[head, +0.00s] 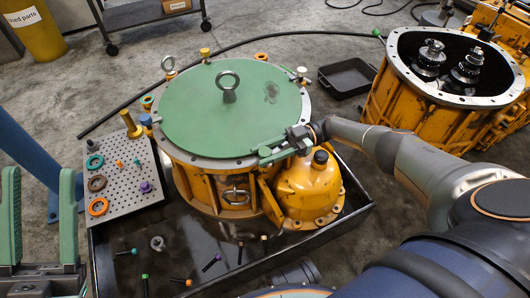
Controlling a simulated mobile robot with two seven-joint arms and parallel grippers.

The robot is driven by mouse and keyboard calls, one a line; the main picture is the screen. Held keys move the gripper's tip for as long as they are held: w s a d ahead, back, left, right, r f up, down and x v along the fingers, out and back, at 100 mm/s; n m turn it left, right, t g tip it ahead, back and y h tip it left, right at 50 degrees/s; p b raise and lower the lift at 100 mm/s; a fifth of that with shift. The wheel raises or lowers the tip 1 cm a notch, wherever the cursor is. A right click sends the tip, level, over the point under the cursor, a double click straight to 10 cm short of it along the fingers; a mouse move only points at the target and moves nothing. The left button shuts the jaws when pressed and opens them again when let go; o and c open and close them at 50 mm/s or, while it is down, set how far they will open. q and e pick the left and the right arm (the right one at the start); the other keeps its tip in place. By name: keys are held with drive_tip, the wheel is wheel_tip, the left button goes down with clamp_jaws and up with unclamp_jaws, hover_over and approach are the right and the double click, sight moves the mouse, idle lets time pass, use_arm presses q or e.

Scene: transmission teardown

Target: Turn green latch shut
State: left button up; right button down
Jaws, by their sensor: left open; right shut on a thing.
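The green round cover (200,125) with a lifting eye (228,85) lies on the yellow transmission housing (205,188). My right gripper (272,154) is at the cover's front right edge, with its green fingers shut on a small part there. That part looks like the green latch, but the fingers are also green and hide most of it, so its angle cannot be told. My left gripper (39,176) is open and empty at the far left, apart from the housing, with its two green fingers pointing up.
A yellow dome with a black cap (310,187) stands just below my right gripper. A perforated plate (123,182) with rings and pins is left of the housing. Loose bolts lie in the dark tray (358,212). An open gearbox (416,112) stands at right, near an empty black bin (346,77).

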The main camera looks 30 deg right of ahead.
sight(265, 151)
drive_tip(key=shift+r, duration=0.1)
idle(0.5)
drive_tip(key=shift+c, duration=2.2)
unclamp_jaws()
wheel_tip(265, 151, up, 4)
drive_tip(key=p, duration=0.3)
use_arm(q)
wheel_tip(265, 151, up, 16)
drive_tip(key=a+p, duration=0.1)
drive_tip(key=p, duration=1)
drive_tip(key=w+a+f+n+g+y+p, duration=0.1)
drive_tip(key=w+f+n+y, duration=0.2)
drive_tip(key=f, duration=0.4)
drive_tip(key=w+f+n+y+p, duration=0.1)
drive_tip(key=w+f+n+y, duration=0.2)
drive_tip(key=f+y, duration=0.2)
drive_tip(key=shift+a+f+g, duration=0.4)
drive_tip(key=shift+f, duration=0.5)
use_arm(e)
drive_tip(key=s+a+r, duration=0.6)
drive_tip(key=s+r, duration=0.3)
drive_tip(key=s, duration=0.3)
drive_tip(key=shift+s+a, duration=0.15)
drive_tip(key=shift+s, duration=0.15)
use_arm(q)
drive_tip(key=shift+w, duration=0.1)
